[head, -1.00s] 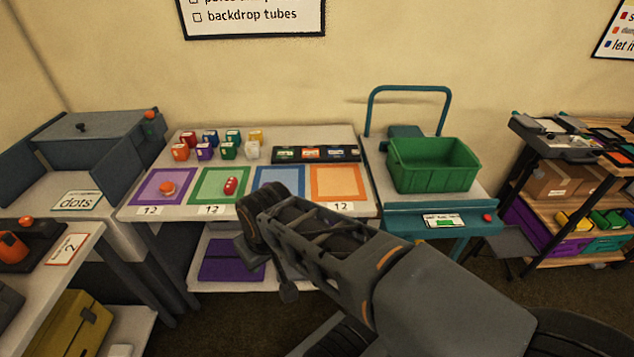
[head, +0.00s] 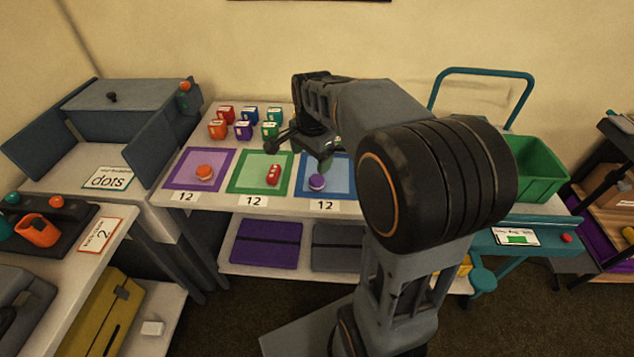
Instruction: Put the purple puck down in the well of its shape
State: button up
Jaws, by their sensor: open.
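The purple puck (head: 316,182), with a pale band, rests on the blue-framed square mat (head: 337,191) on the white table. My gripper (head: 306,152) is open above and just behind the puck, with nothing seen between its fingers. The puck looks apart from the fingers, though the view is small. My arm hides the right part of the table. I cannot make out a well of the puck's shape.
An orange round piece (head: 204,173) lies on the purple mat (head: 176,184); a red piece (head: 273,175) lies on the green mat (head: 240,187). Several coloured blocks (head: 243,130) stand behind. A green bin (head: 538,172) is on a teal cart at right.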

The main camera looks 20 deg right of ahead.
jog(key=w+d+f+m+g, duration=0.1)
jog(key=w+d+f+m, duration=0.3)
jog(key=w+m, duration=0.3)
jog(key=m, duration=0.1)
send_over(317, 178)
notch_tip(317, 178, down, 8)
jog(key=shift+s+r+b, duration=0.15)
jog(key=shift+r+b, duration=0.1)
jog(key=shift+b, duration=0.1)
jog(key=shift+f, duration=3.15)
jog(key=shift+c, duration=0.3)
jog(key=shift+w, duration=0.2)
jog(key=c, duration=1)
jog(key=shift+r, duration=0.15)
jog(key=shift+c, duration=0.2)
